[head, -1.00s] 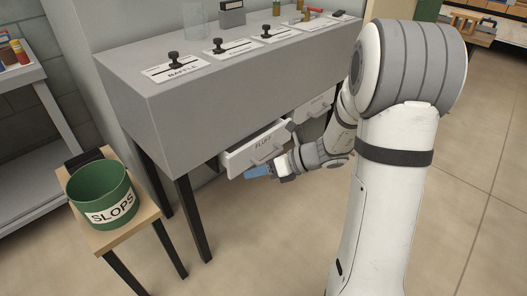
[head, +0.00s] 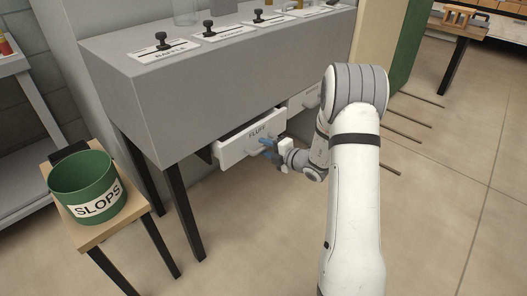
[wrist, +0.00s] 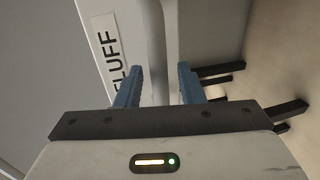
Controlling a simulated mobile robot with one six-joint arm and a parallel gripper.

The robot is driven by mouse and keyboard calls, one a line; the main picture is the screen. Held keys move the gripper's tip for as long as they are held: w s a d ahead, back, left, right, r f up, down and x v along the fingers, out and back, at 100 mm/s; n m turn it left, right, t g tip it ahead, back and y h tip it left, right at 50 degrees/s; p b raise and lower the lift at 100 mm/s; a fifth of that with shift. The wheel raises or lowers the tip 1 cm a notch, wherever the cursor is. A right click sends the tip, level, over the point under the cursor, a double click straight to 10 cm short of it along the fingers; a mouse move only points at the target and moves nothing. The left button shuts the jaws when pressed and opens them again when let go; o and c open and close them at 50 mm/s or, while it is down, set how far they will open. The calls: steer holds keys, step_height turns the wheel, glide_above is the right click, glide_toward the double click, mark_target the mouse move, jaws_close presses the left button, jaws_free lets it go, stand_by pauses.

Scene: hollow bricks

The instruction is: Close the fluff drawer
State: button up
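The fluff drawer (head: 234,151), with a white front and a FLUFF label, stands pulled out under the grey cabinet in the head view. In the wrist view, the label on the drawer front (wrist: 104,50) runs along the left. My gripper (wrist: 160,70) has its fingers apart there, with a pale surface between and beyond them. I cannot tell whether they touch the handle.
The grey cabinet (head: 200,100) carries several labelled black knobs on top. A second drawer (head: 306,98) sits right of the fluff drawer. A green SLOPS bin (head: 88,190) stands on a small wooden table at left. The floor at right is mostly clear.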

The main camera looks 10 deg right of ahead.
steer(key=shift+w+a, duration=0.3)
steer(key=shift+w, duration=0.05)
steer(key=shift+c, duration=0.3)
jaws_close()
